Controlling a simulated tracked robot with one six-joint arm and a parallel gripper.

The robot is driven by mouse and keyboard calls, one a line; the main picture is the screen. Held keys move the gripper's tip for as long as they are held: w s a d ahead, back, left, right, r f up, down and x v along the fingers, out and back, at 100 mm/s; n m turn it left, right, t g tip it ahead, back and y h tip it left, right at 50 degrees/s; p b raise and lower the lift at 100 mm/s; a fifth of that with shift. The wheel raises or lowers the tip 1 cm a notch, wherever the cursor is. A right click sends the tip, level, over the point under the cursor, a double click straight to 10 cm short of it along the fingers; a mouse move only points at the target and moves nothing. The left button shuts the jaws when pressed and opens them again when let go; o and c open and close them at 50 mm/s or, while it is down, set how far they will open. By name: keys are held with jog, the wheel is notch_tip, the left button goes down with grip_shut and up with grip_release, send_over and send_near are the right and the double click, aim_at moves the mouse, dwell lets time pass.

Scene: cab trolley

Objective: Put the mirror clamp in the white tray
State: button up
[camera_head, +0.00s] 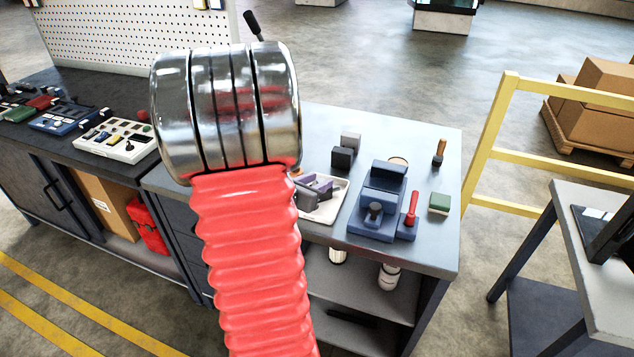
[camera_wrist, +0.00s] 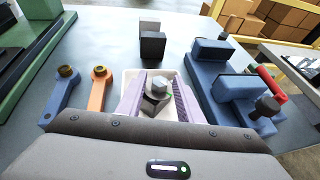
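The white tray (camera_head: 323,214) stands on the grey bench top, partly hidden behind my arm; its rim also shows in the wrist view (camera_wrist: 170,74). A dark grey clamp-like piece with a silver hex bolt (camera_wrist: 155,98), which I take as the mirror clamp, is between my purple fingers, over or in the tray. My gripper (camera_wrist: 158,90) points down at the tray, its fingers apart on either side of this piece. Whether they touch it, and whether it rests on the tray floor, I cannot tell.
Right of the tray is a blue fixture (camera_head: 380,200) with a red-handled tool (camera_head: 411,209). Dark blocks (camera_head: 343,157) stand behind it. Left of the tray in the wrist view lie a blue arm piece (camera_wrist: 58,98) and an orange one (camera_wrist: 99,92). A green block (camera_head: 439,203) is near the right edge.

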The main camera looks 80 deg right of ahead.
jog(key=shift+o, duration=0.2)
jog(key=shift+r, duration=0.1)
jog(key=shift+w+a+r, duration=0.15)
jog(key=shift+a+r, duration=0.05)
jog(key=shift+a, duration=0.15)
jog(key=v, duration=1.1)
jog(key=shift+a, duration=0.1)
dwell(0.5)
jog(key=w+a+r+m+t+y, duration=0.2)
jog(key=w+a+m+t+y, duration=0.1)
jog(key=a, duration=1.1)
jog(key=w+a+r+m+t+y, duration=0.3)
jog(key=w+a+m+y, duration=0.2)
jog(key=a, duration=1)
jog(key=w+a+r+m+t+y, duration=0.2)
jog(key=w+a+m+t+y, duration=0.1)
jog(key=a, duration=1.2)
jog(key=w+m+y, duration=0.1)
jog(key=w+m, duration=0.1)
jog(key=m, duration=0.1)
jog(key=shift+w+r+m+t+y, duration=0.2)
jog(key=shift+w+m+t+y, duration=0.1)
jog(key=shift+w+y, duration=0.1)
